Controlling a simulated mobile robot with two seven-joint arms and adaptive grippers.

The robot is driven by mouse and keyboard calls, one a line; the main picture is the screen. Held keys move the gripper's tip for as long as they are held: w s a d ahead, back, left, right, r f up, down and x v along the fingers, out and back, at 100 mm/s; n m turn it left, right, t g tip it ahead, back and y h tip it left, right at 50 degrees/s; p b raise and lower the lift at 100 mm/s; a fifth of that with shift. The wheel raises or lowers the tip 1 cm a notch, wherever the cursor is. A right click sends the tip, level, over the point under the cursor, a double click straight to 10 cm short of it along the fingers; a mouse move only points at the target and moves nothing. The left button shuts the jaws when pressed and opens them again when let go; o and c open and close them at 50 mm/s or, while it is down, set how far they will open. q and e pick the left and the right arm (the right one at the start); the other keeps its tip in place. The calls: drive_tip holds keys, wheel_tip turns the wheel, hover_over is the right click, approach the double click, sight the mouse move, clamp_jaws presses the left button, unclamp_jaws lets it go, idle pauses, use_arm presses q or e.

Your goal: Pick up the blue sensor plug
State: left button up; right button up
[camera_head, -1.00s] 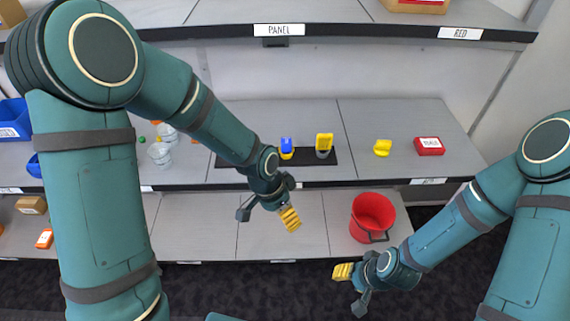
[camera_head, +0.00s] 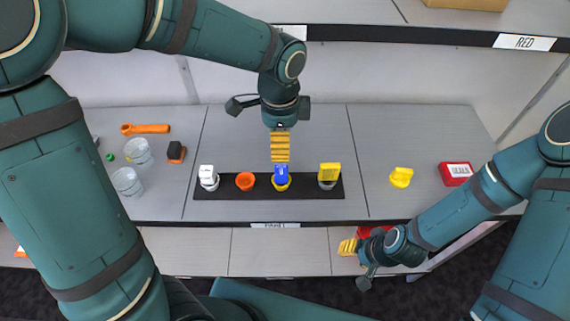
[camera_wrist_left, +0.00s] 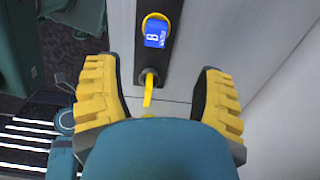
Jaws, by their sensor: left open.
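The blue sensor plug (camera_head: 281,174) stands in a yellow ring socket on the black strip on the shelf. In the left wrist view the blue plug (camera_wrist_left: 155,32), marked B, shows beyond the fingertips, a little left of the middle. My left gripper (camera_head: 280,158) is open and empty, its yellow fingers just behind the plug in the head picture. The left wrist view shows its fingers (camera_wrist_left: 160,84) spread wide, with nothing between them held. My right gripper (camera_head: 349,246) is low at the front; its fingers overlap, so its opening cannot be told.
A yellow piece (camera_head: 401,177) and red box (camera_head: 456,173) stand right. Clear cups (camera_head: 127,181) stand left. The upper shelf edge (camera_head: 400,34) is above.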

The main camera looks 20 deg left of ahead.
sight(281, 170)
use_arm(q)
drive_tip(key=f, duration=0.2)
drive_tip(key=f+b, duration=0.1)
drive_tip(key=f, duration=0.2)
drive_tip(key=f+b, duration=0.1)
drive_tip(key=f, duration=0.2)
drive_tip(key=shift+s, duration=0.35)
drive_tip(key=shift+d+f+b, duration=0.1)
drive_tip(key=shift+f+b, duration=0.7)
drive_tip(key=shift+f, duration=1.55)
clamp_jaws()
